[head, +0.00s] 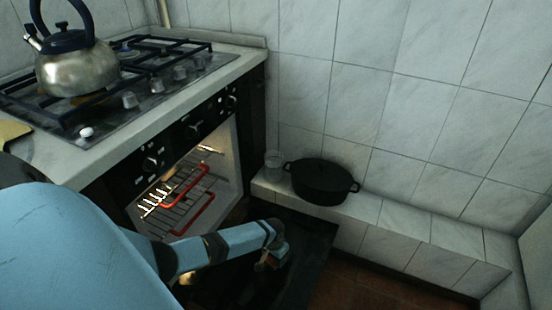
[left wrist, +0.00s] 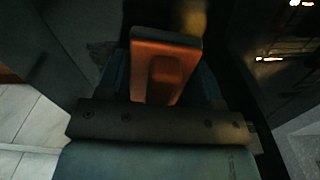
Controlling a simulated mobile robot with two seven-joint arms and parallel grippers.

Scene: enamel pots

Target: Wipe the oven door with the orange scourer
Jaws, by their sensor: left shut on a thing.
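The oven door (head: 308,252) is a dark panel, folded down open in front of the lit oven. My left arm reaches across from the left, and its gripper (head: 270,258) is over the door. In the left wrist view the orange scourer (left wrist: 165,62) sits between the fingers of my left gripper, which is shut on it. The head view shows the scourer only as a small trace, mostly hidden by the gripper. I cannot tell whether the scourer touches the door. My right gripper is not in view.
The oven cavity with a rack and a red-edged part (head: 182,190) stands open left of the door. A black pot (head: 322,182) and a glass (head: 272,160) stand on the tiled ledge (head: 400,222) behind. A kettle (head: 80,75) is on the hob.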

